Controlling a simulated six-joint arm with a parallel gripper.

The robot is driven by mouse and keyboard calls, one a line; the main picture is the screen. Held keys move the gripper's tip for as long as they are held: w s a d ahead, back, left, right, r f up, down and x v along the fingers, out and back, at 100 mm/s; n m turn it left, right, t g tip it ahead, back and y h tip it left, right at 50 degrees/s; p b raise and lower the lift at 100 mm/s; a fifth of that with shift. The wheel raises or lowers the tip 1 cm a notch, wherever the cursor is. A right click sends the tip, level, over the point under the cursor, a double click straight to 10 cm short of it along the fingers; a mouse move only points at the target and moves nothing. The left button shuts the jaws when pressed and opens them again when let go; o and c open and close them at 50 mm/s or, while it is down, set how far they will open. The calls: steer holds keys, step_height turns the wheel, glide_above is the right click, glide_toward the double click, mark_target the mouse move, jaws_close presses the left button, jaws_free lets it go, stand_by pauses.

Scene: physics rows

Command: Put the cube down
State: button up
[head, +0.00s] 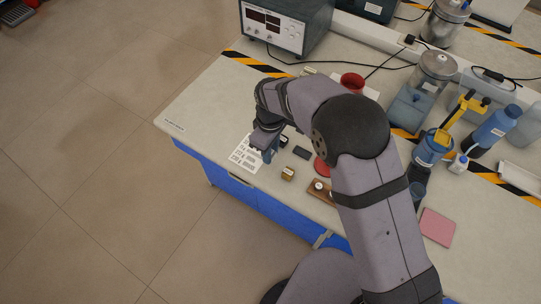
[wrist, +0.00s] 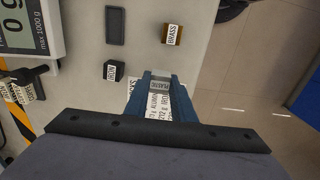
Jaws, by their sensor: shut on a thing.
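My gripper (wrist: 160,82) is shut on a small grey cube (wrist: 159,87) whose label appears to read PLASTIC. In the head view my gripper (head: 269,154) is at the bench's front edge, beside the printed sheet (head: 243,157); the held cube cannot be made out there. In the wrist view the sheet (wrist: 155,108) shows beyond and between the fingers, partly hidden by them. I cannot tell the height of the cube above the bench.
A black iron cube (wrist: 113,71) and a brass cube (wrist: 172,34) stand near my gripper, with a dark pad (wrist: 115,25) farther off. A scale (wrist: 30,30) is at the left. A red disc (head: 321,167) and wooden block (head: 320,189) lie right. The bench's left end is clear.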

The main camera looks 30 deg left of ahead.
steer(key=shift+f+p, duration=0.45)
steer(key=shift+f, duration=1.2)
steer(key=shift+f, duration=0.1)
steer(key=shift+f, duration=0.15)
steer(key=o, duration=1)
step_height(320, 180, up, 12)
steer(key=b, duration=0.3)
steer(key=shift+r+b, duration=0.25)
steer(key=shift+b, duration=0.1)
